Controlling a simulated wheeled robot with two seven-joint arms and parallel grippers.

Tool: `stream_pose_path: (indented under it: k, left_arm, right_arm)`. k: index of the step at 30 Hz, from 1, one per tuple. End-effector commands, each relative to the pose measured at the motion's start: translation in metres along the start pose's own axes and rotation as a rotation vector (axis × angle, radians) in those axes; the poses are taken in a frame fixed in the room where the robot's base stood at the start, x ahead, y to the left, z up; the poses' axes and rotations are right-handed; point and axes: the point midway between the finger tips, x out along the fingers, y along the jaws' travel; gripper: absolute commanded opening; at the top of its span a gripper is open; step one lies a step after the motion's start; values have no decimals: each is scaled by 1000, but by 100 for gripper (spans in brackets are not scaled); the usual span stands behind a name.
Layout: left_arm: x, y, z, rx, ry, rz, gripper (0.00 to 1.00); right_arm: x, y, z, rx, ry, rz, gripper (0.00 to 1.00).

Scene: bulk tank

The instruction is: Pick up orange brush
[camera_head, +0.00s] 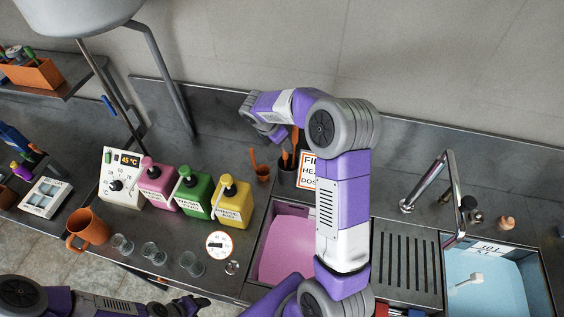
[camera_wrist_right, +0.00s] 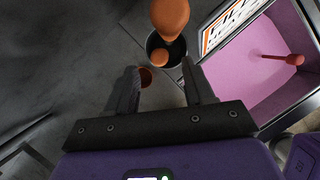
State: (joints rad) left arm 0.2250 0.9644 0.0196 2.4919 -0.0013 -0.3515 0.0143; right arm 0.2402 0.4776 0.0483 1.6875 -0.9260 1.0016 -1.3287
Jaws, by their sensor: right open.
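Orange brushes stand in a dark cup (camera_head: 287,176) behind the pink basin. In the right wrist view, the nearest orange brush (camera_wrist_right: 170,18) rises large from the cup, with another orange brush end (camera_wrist_right: 160,57) beside it. My right gripper (camera_wrist_right: 160,88) is open and empty, its fingers apart just short of the dark cup. In the head view my right gripper (camera_head: 275,133) is above and behind the cup, partly hidden by its own wrist. A small orange cup (camera_head: 263,174) with an orange handle stands left of the dark cup. My left gripper (camera_head: 175,306) is at the bottom edge, its jaws unclear.
A white sign with an orange border (camera_head: 308,170) stands right beside the dark cup. Pink, green and yellow bottles (camera_head: 234,203) stand to the left. The pink basin (camera_wrist_right: 262,75) holds a red-orange object. A tap (camera_head: 449,185) and blue basin are at right.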

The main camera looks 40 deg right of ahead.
Motion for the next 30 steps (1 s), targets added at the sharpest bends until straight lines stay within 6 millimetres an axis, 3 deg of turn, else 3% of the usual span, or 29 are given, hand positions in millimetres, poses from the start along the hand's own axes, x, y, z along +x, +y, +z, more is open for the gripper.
stream_pose_path:
  k: [9, 19, 27, 30]
  left_arm:
    - [-2, 1, -1, 0, 1, 0, 53]
    - [-2, 1, -1, 0, 2, 0, 53]
    - [-2, 1, -1, 0, 2, 0, 53]
    - [-2, 1, -1, 0, 2, 0, 53]
  right_arm:
    - [45, -3, -4, 3, 2, -1, 53]
    - [51, -2, -4, 2, 1, 2, 51]
    - [50, -2, -4, 3, 1, 2, 10]
    - [50, -2, -4, 3, 2, 2, 0]
